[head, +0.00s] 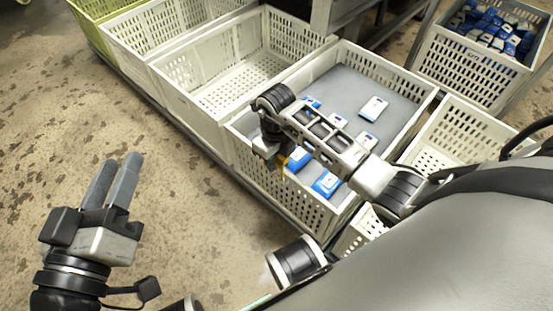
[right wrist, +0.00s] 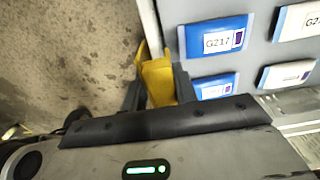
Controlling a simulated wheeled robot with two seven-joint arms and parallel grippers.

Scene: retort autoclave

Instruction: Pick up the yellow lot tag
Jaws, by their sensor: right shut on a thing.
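The yellow lot tag (right wrist: 158,82) is between the fingers of my right gripper (right wrist: 155,92) in the right wrist view. The gripper is shut on it, and the fingers partly hide it. In the head view only a small yellow bit of the tag (head: 282,160) shows below my right gripper (head: 275,155), over the near left wall of a white crate. My left gripper (head: 120,165) is empty above the floor at the left.
The white crate (head: 330,212) under my right arm holds several blue and white pouches, one marked GZ17 (right wrist: 222,42). Other white crates (head: 185,105) stand in a row behind it. A crate of blue packs (head: 465,70) stands at the back right. The floor at left is clear.

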